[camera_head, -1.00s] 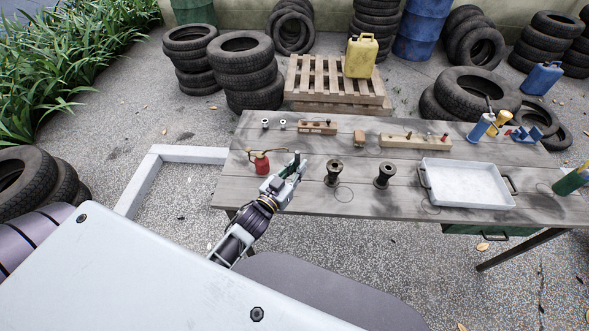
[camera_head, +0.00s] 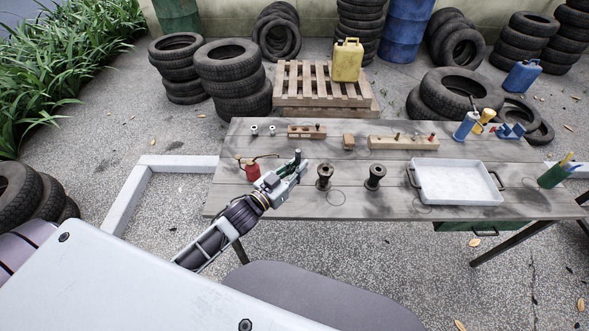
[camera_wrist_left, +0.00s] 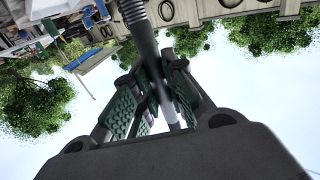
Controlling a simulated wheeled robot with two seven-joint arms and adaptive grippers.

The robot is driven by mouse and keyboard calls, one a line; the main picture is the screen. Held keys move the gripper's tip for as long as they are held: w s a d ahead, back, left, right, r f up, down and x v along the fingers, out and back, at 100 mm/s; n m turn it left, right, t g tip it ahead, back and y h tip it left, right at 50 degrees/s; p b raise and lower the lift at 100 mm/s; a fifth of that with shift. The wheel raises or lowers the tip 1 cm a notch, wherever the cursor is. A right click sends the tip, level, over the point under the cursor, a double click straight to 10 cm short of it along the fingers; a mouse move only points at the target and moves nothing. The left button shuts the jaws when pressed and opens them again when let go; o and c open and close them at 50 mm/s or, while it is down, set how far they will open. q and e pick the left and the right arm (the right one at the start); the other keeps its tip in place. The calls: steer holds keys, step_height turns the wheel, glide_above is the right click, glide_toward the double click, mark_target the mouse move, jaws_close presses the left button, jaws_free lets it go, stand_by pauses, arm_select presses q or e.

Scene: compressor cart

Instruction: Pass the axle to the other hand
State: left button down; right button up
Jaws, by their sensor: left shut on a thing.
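My left gripper (camera_head: 288,177) is over the front left part of the table in the head view. It is shut on the axle, a dark grey rod (camera_wrist_left: 148,50). In the left wrist view the axle runs between the green-padded fingers (camera_wrist_left: 155,98), with a paler end past them. In the head view only a short dark stub of the axle (camera_head: 298,154) shows above the fingers. My right gripper is not in view.
The wooden table (camera_head: 310,205) bears a red oil can (camera_head: 250,170), two dark spools (camera_head: 324,177) (camera_head: 375,177), wooden blocks (camera_head: 403,142) and a white tray (camera_head: 455,183). Tyre stacks (camera_head: 235,85) and a pallet (camera_head: 325,90) stand behind.

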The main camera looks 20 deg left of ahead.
arm_select(q)
steer(key=w+d+r+m+g+h, duration=0.1)
steer(key=d+r+m+g+h, duration=0.4)
steer(key=r, duration=0.4)
steer(key=d+m+h, duration=0.1)
steer(key=d+h, duration=0.1)
steer(key=shift+w+d+g+h, duration=0.25)
steer(key=shift+d+g+h, duration=0.05)
steer(key=shift+g, duration=0.1)
stand_by(1.2)
steer(key=shift+r, duration=0.15)
steer(key=shift+w+d+r+m+g+h, duration=0.1)
steer(key=shift+d+r+m+g+h, duration=0.3)
steer(key=shift+d+r+m+g, duration=0.25)
steer(key=shift+w+d+r+g+h, duration=0.1)
steer(key=shift+d+r+g+h, duration=0.2)
steer(key=shift+r+g, duration=0.1)
steer(key=shift+w+d+r+m+g+h, duration=0.15)
steer(key=shift+d+r+m+g+h, duration=0.15)
steer(key=shift+d+r+m+g, duration=0.45)
steer(key=shift+r, duration=0.2)
steer(key=shift+w+d+r+m+g+h, duration=0.15)
steer(key=shift+d+r+m+g+h, duration=0.45)
steer(key=shift+d+r+g, duration=0.4)
